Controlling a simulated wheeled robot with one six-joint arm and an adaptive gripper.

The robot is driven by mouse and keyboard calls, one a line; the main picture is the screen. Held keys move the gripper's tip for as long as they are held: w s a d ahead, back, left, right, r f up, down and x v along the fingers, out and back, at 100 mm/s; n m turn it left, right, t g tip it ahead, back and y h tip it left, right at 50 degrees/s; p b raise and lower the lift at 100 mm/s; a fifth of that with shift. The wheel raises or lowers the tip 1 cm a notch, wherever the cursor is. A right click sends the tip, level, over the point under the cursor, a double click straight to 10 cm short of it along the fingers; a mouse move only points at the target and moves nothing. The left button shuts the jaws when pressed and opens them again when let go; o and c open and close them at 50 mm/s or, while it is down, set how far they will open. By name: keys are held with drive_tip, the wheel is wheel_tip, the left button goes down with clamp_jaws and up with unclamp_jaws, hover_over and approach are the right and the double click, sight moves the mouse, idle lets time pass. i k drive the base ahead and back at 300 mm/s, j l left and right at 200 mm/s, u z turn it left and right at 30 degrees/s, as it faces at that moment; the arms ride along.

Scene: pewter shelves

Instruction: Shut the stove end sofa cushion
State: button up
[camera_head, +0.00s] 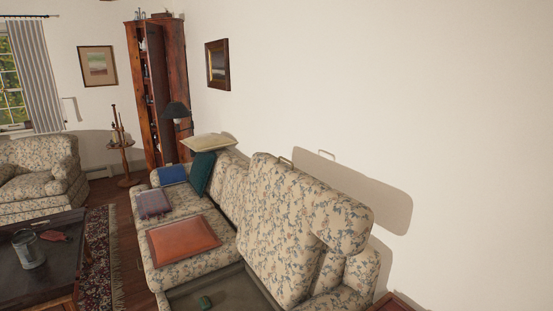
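A floral sofa stands along the right wall. The far seat cushion (186,207) lies flat. No stove is in view, so I cannot tell which end is the stove end. My gripper is not in view.
An orange-red book or cushion (184,241), a purple cushion (153,204), a blue one (173,175) and a teal one (203,173) lie on the sofa. A dark coffee table (65,270) stands left, across a narrow strip of wood floor and patterned rug (101,258).

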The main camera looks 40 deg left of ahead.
sight(288, 213)
drive_tip(key=j, duration=0.75)
drive_tip(key=k+j, duration=0.1)
drive_tip(key=j, duration=0.65)
drive_tip(key=k+j, duration=0.1)
drive_tip(key=j, duration=0.6)
